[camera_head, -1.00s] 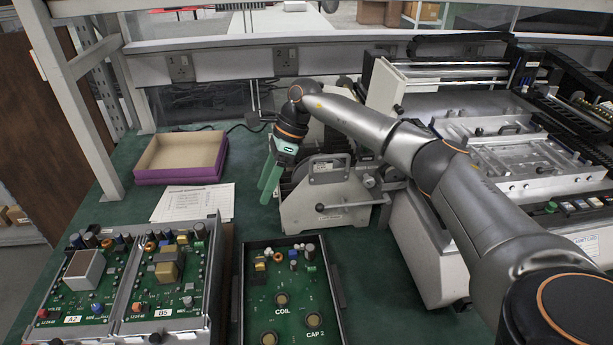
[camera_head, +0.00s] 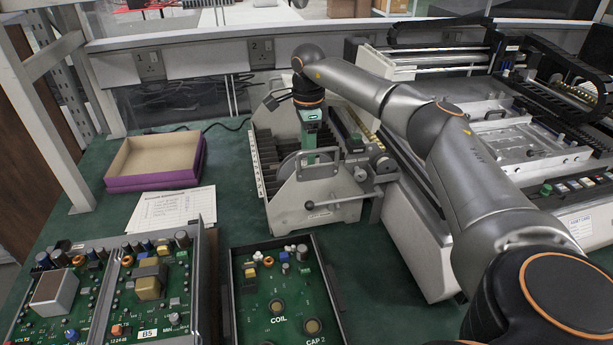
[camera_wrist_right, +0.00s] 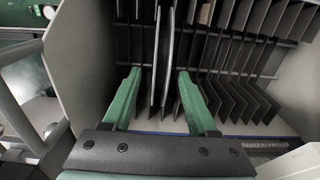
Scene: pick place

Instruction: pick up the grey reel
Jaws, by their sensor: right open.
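My right gripper (camera_head: 309,148) points down into the slotted reel rack (camera_head: 316,208) in the head view. In the right wrist view, its two green fingers (camera_wrist_right: 158,76) are open and spread apart. Between them stand thin, light grey upright edges (camera_wrist_right: 168,62), which look like the grey reel seen edge-on in a slot. The fingers are on either side of these edges, with gaps visible, and hold nothing. My left gripper is not in view.
Dark dividers (camera_wrist_right: 246,75) stand close to the right of the fingers. A purple-sided open box (camera_head: 155,182), a paper sheet (camera_head: 175,209) and circuit board trays (camera_head: 232,300) lie left and in front. A large machine (camera_head: 425,235) stands right of the rack.

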